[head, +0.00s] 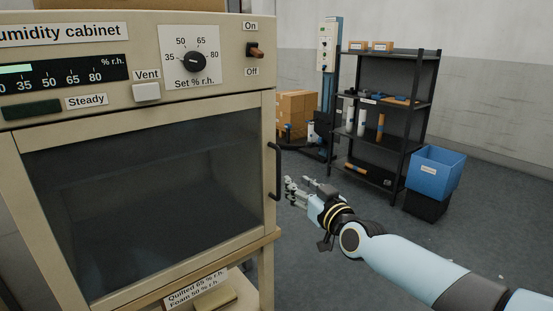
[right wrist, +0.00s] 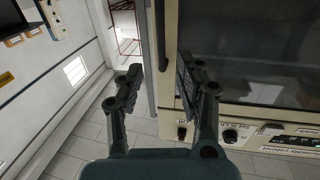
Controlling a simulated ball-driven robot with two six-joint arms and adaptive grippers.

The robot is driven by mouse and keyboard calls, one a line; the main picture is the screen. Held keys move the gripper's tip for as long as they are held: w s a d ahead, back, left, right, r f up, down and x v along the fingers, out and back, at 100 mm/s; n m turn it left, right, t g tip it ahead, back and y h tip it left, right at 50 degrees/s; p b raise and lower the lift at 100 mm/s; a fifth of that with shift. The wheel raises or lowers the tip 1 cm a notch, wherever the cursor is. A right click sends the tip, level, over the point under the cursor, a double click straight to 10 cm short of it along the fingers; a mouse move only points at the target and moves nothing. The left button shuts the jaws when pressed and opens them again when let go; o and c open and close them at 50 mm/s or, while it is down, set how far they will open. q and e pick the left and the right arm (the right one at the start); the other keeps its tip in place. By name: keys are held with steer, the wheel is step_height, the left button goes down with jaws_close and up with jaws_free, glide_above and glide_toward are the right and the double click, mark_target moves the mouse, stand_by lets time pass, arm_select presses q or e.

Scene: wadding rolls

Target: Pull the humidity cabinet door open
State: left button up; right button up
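The humidity cabinet (head: 140,108) is a cream box filling the left of the head view. Its door (head: 140,190) has a dark window in a cream frame and appears closed. The black upright bar handle (head: 277,172) is on the door's right side. My right gripper (head: 290,189) is open just right of the handle's lower part. In the right wrist view, the two fingers of my right gripper (right wrist: 159,78) are apart, and the handle (right wrist: 160,35) shows between their tips. I cannot tell whether they touch it. My left gripper is not in view.
The cabinet's control panel has a dial (head: 194,62), an On/Off switch (head: 256,51) and a vent button (head: 146,92). A black shelf (head: 383,103) and a blue bin (head: 435,168) stand behind on the right. Boxes (head: 296,108) stand behind the cabinet. Floor right of the cabinet is partly clear.

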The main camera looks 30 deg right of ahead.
mark_target(279, 170)
steer(key=w+b, duration=0.2)
steer(key=w, duration=0.1)
steer(key=w+b, duration=0.2)
steer(key=w, duration=0.1)
steer(key=w+d+b, duration=0.1)
steer(key=w, duration=0.3)
steer(key=shift+f+b, duration=0.3)
steer(key=shift+b, duration=0.1)
steer(key=shift+w+r, duration=0.1)
steer(key=shift+w, duration=0.25)
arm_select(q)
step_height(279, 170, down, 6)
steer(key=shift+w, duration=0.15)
arm_select(e)
steer(key=shift+r, duration=0.1)
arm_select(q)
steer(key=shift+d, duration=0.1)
arm_select(e)
steer(key=shift+c, duration=0.2)
jaws_close()
